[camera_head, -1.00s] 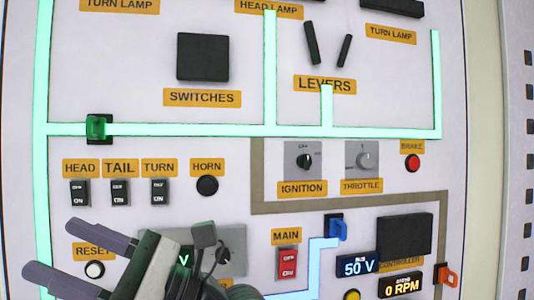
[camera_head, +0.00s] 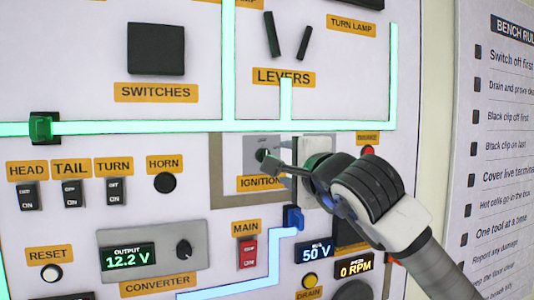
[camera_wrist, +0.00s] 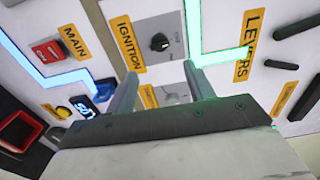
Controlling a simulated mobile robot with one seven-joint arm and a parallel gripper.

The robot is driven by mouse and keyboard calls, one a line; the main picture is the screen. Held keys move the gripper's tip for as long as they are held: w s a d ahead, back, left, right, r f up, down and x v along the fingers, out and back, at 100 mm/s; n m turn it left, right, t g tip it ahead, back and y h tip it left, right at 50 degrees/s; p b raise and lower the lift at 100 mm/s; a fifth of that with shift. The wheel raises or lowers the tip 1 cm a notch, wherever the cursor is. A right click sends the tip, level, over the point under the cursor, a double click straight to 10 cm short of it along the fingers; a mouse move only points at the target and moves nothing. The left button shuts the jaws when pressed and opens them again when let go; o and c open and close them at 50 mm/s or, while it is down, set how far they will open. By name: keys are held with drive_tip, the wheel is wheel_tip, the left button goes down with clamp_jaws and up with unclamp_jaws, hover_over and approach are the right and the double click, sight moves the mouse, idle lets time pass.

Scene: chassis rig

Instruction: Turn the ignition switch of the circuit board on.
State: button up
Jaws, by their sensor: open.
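The ignition switch (camera_head: 261,154) is a small dark knob on a grey plate, above the yellow IGNITION label (camera_head: 258,184). In the wrist view the knob (camera_wrist: 159,42) shows clearly, beyond the fingertips and between their lines. My gripper (camera_head: 274,163) reaches in from the right, with a fingertip overlapping the knob's lower right in the head view. In the wrist view my gripper (camera_wrist: 160,76) has its two fingers wide apart with nothing between them. The knob looks apart from both fingers there. Its exact pointer angle is too small to read.
The throttle plate is mostly hidden behind my gripper. The levers (camera_head: 272,36) stand above. The red MAIN switch (camera_head: 248,252), blue connector (camera_head: 293,217) and 50 V display (camera_head: 315,252) lie below. A green connector (camera_head: 42,127) sits at left on the glowing line.

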drive_tip(key=p+x, duration=0.4)
drive_tip(key=x, duration=0.7)
drive_tip(key=shift+w, duration=0.15)
drive_tip(key=shift+a, duration=0.1)
drive_tip(key=shift+c, duration=0.4)
drive_tip(key=c, duration=0.8)
drive_tip(key=shift+f, duration=0.1)
